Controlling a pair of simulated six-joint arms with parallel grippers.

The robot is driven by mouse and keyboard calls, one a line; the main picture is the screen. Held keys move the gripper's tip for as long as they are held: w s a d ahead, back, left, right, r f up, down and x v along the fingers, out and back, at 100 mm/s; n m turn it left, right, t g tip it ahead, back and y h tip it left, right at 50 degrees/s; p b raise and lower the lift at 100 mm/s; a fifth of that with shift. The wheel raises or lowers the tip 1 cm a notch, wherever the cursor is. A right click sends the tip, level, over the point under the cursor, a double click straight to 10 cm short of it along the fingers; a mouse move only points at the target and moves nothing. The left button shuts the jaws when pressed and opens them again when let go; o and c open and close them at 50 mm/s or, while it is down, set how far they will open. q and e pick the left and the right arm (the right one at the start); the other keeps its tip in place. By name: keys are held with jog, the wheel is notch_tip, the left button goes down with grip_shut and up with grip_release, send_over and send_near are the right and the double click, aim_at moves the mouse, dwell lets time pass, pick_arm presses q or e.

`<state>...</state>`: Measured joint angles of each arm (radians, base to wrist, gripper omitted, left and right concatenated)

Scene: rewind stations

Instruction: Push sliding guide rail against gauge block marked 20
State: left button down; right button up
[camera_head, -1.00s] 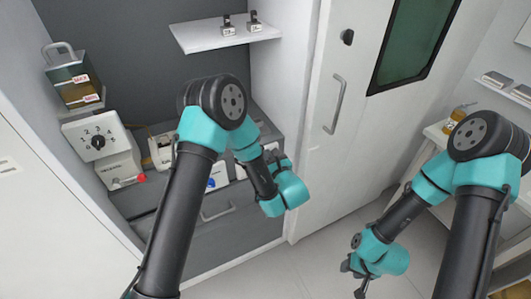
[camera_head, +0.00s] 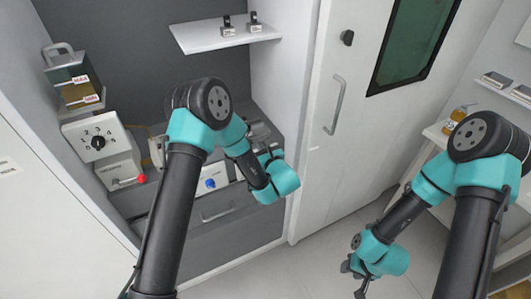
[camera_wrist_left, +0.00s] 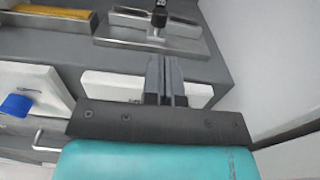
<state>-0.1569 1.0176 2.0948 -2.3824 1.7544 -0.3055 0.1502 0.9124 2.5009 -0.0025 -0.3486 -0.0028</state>
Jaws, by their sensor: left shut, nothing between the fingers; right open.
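In the left wrist view, a dark upright piece marked 20 (camera_wrist_left: 160,12), apparently the gauge block or its handle, stands at the top. A long metal bar (camera_wrist_left: 188,29), perhaps the sliding guide rail, lies beside it on a flat metal plate (camera_wrist_left: 140,41). My left gripper (camera_wrist_left: 166,62) is shut and empty, its tips just in front of the plate's near edge. Whether they touch it I cannot tell. In the head view my left arm partly hides this station. My right gripper (camera_head: 350,267) is open, low over the floor at the right.
Two small blocks with black handles (camera_head: 254,28) stand on the white shelf (camera_head: 215,40). A dial box (camera_head: 98,140) and a red knob (camera_head: 142,179) are at the left. A white box with a blue knob (camera_wrist_left: 16,106) lies left of my left gripper. A side wall closes the right.

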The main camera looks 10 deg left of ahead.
pick_arm(q)
jog(key=x, duration=0.8)
jog(key=shift+w+a, duration=0.1)
jog(key=shift+a, duration=0.05)
jog(key=shift+w+a, duration=0.3)
jog(key=shift+w, duration=0.1)
jog(key=shift+r, duration=0.1)
jog(key=shift+s, duration=0.1)
jog(key=v, duration=1.4)
jog(key=shift+d, duration=0.45)
jog(key=shift+a, duration=0.1)
